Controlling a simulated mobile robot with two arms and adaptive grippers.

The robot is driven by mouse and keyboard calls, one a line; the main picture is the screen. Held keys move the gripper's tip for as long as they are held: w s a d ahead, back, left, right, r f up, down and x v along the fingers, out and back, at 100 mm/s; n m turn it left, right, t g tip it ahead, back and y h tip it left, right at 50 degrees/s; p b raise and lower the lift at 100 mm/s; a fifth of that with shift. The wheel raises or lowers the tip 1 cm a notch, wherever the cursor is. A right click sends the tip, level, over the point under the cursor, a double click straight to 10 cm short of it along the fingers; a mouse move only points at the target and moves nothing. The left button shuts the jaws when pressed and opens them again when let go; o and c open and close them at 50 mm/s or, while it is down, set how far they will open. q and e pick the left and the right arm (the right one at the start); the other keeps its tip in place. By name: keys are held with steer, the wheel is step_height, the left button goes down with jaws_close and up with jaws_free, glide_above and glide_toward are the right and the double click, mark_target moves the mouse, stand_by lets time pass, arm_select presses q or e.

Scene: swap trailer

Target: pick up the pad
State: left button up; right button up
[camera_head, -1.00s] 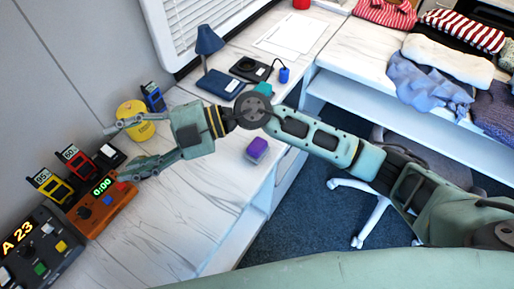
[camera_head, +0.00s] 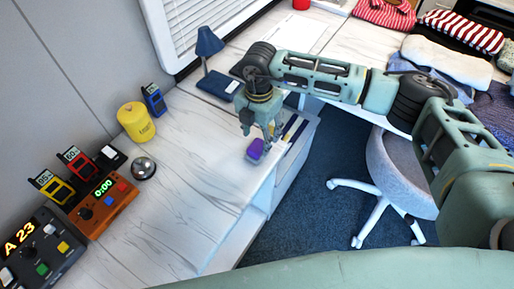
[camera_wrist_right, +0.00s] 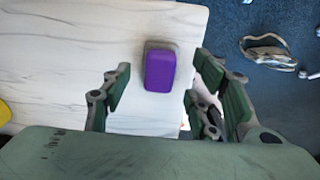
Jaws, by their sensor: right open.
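The pad, a small purple block with a grey underside (camera_head: 255,149), lies on the white marble-look desk near its right edge. It also shows in the right wrist view (camera_wrist_right: 160,72), ahead of the fingers and between their lines. My right gripper (camera_head: 258,136) points down just above and behind the pad in the head view. In the right wrist view its fingers (camera_wrist_right: 155,100) are spread wide with nothing between them. Whether the fingertips touch the desk cannot be told. My left gripper does not show.
The desk (camera_head: 190,190) is clear left of the pad. A silver bell (camera_head: 143,168), a yellow canister (camera_head: 136,121) and an orange timer box (camera_head: 104,205) stand further left. A blue lamp (camera_head: 210,45) stands behind. A chair (camera_head: 395,180) is right of the desk edge.

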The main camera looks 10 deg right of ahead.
mark_target(258, 144)
steer(key=f, duration=0.4)
steer(key=shift+s+a+f+p, duration=0.15)
steer(key=shift+s+p, duration=0.05)
steer(key=shift+p, duration=0.2)
steer(key=shift+c, duration=0.3)
steer(key=c, duration=1.1)
